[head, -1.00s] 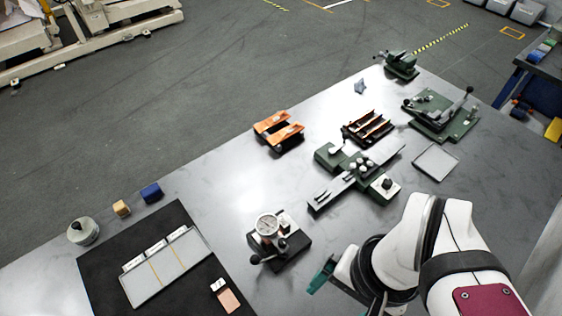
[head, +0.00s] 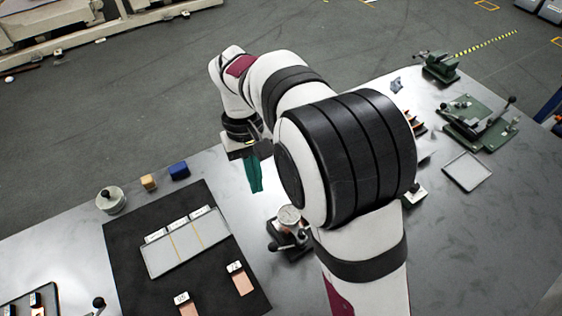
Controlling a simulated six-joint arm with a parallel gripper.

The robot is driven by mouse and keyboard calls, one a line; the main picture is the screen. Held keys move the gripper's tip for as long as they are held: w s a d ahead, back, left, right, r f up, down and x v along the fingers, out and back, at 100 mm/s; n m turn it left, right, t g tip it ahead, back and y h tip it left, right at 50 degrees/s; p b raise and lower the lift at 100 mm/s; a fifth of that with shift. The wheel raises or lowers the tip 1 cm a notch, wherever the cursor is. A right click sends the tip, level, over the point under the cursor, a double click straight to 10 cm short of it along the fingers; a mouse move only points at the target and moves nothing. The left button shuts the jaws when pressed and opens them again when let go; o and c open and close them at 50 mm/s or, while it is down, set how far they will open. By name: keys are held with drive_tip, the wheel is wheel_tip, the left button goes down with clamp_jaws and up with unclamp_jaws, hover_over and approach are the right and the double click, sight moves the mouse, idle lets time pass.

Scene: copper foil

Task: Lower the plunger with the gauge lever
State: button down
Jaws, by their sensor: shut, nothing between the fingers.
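The thickness gauge (head: 289,215), with a round dial on a dark base, stands on the table below centre in the head view. Its right side is partly hidden by my arm. A small black knob (head: 273,246) sticks out at its lower left and looks like the lever's end. The plunger is too small to make out. My gripper (head: 256,189), with teal fingers, is shut and empty. It points down over the table, up and to the left of the gauge in the picture, apart from it. Its exact height is unclear.
A black mat (head: 125,240) left of the gauge bears a grey tray (head: 182,246) and copper foil pieces (head: 243,284). My arm hides the fixtures at centre right.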

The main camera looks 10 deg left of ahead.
drive_tip(key=x, duration=0.4)
drive_tip(key=s+d+x, duration=0.1)
drive_tip(key=x, duration=0.3)
drive_tip(key=s+x, duration=0.1)
drive_tip(key=x, duration=0.2)
drive_tip(key=shift+d+f, duration=0.1)
drive_tip(key=shift+d, duration=0.25)
drive_tip(key=shift+s+d+f, duration=0.15)
drive_tip(key=shift+s+d, duration=0.1)
drive_tip(key=shift+s, duration=0.15)
